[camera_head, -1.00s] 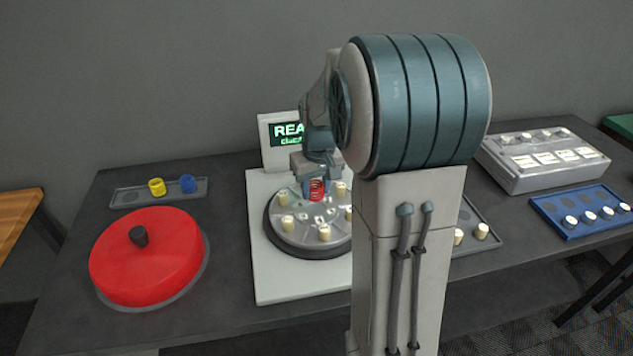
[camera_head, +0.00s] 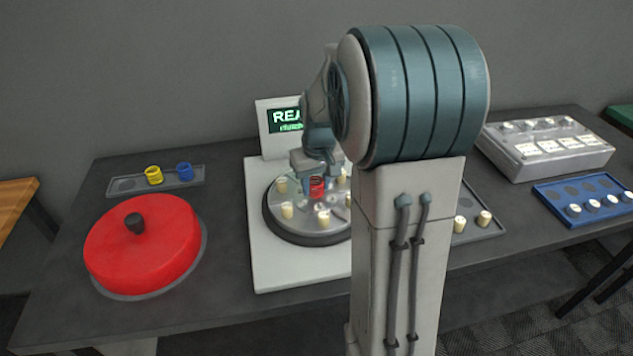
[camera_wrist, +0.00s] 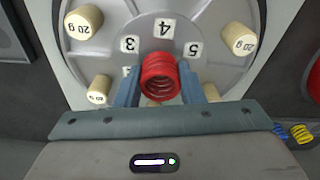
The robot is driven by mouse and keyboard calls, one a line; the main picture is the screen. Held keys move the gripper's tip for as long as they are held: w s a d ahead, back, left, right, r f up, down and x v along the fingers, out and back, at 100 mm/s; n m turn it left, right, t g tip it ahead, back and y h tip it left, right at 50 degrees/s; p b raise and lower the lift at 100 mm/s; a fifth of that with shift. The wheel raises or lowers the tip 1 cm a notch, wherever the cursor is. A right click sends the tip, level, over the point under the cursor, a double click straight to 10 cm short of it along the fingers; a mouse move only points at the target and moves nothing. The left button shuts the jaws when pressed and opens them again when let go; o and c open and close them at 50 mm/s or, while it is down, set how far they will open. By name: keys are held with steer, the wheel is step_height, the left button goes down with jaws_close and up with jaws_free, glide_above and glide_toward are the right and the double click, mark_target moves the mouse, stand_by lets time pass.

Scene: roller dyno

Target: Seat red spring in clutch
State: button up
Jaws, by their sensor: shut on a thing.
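The red spring (camera_head: 317,187) is at the grey round clutch (camera_head: 327,215) on the white dyno base. My gripper (camera_head: 317,178) is shut on the red spring from above. In the wrist view, the red spring (camera_wrist: 159,77) sits between the two blue fingers of my gripper (camera_wrist: 160,90), over the clutch plate (camera_wrist: 215,25) below the label 4, with labels 3 and 5 at its sides. I cannot tell whether its lower end touches the plate or is held just above it.
Cream weights (camera_head: 287,210) stand around the clutch. A red round cover (camera_head: 145,245) with a black knob lies at left. A grey tray holds a yellow spring (camera_head: 154,174) and a blue spring (camera_head: 185,171). A display (camera_head: 282,122) stands behind; a blue tray (camera_head: 580,197) is at right.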

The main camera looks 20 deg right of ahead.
steer(key=shift+f, duration=0.3)
stand_by(0.8)
steer(key=shift+r, duration=0.35)
steer(key=shift+f+b, duration=0.45)
steer(key=shift+f, duration=0.1)
stand_by(0.5)
steer(key=shift+r, duration=0.15)
steer(key=shift+r+p, duration=0.4)
steer(key=shift+p, duration=0.05)
steer(key=shift+f+b, duration=0.45)
steer(key=shift+f, duration=0.1)
stand_by(0.4)
steer(key=o, duration=1.5)
steer(key=shift+c, duration=0.2)
steer(key=shift+r, duration=0.1)
